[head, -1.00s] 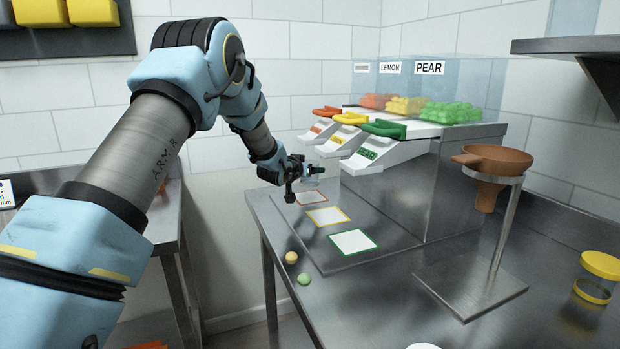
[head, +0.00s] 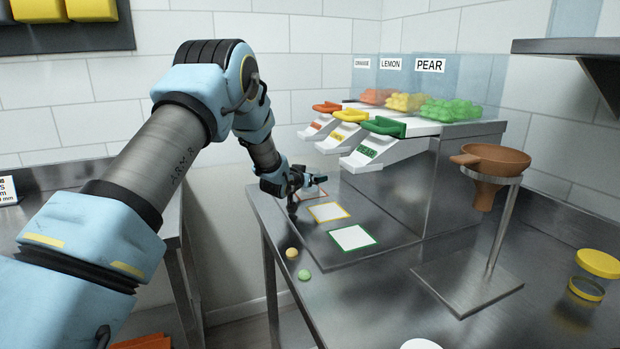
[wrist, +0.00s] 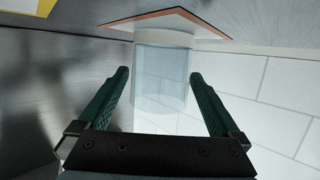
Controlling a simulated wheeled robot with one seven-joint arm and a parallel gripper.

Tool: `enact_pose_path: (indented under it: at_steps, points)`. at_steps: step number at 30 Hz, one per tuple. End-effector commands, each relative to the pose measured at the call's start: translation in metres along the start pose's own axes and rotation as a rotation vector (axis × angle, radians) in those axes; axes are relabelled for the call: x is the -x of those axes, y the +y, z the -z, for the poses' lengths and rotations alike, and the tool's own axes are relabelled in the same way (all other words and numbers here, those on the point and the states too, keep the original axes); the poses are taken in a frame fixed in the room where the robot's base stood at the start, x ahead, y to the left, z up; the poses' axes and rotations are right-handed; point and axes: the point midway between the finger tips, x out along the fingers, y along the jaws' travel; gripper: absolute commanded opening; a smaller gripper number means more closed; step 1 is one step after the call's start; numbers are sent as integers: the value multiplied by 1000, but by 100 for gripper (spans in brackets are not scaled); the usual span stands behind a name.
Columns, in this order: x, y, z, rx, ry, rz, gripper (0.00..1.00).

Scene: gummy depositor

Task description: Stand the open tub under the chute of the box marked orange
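The clear open tub (wrist: 160,80) is between my gripper's two fingers in the wrist view, with a pale band at its end by the orange-edged square (wrist: 180,17). That view looks upside down, and the tub seems to stand at this square. In the head view my gripper (head: 318,179) is low over the orange-edged square, below the chutes, and hides most of the tub. The fingers (wrist: 157,78) are spread, with a gap on the left and little or none on the right. The box marked orange (head: 377,95) is the farthest, with its chute (head: 316,128) above the square.
The lemon chute (head: 340,138) and pear chute (head: 368,150) jut out nearer me. A yellow-edged square (head: 328,212) and a green-edged square (head: 352,238) lie below. A brown funnel (head: 492,160) on a stand and a yellow-lidded jar (head: 599,264) are right. Two gummies (head: 304,275) lie in front.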

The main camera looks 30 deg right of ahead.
Motion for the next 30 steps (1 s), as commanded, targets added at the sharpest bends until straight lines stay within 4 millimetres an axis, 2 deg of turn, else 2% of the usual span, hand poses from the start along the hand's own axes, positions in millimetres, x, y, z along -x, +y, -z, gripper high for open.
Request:
enact_pose_path:
  at_steps: [11, 14, 24, 30]
  points:
    - [5, 0, 3, 0, 0, 0, 100]
    - [19, 0, 2, 1, 1, 0, 100]
    - [88, 0, 2, 0, 1, 0, 100]
    - [113, 0, 2, 0, 1, 0, 100]
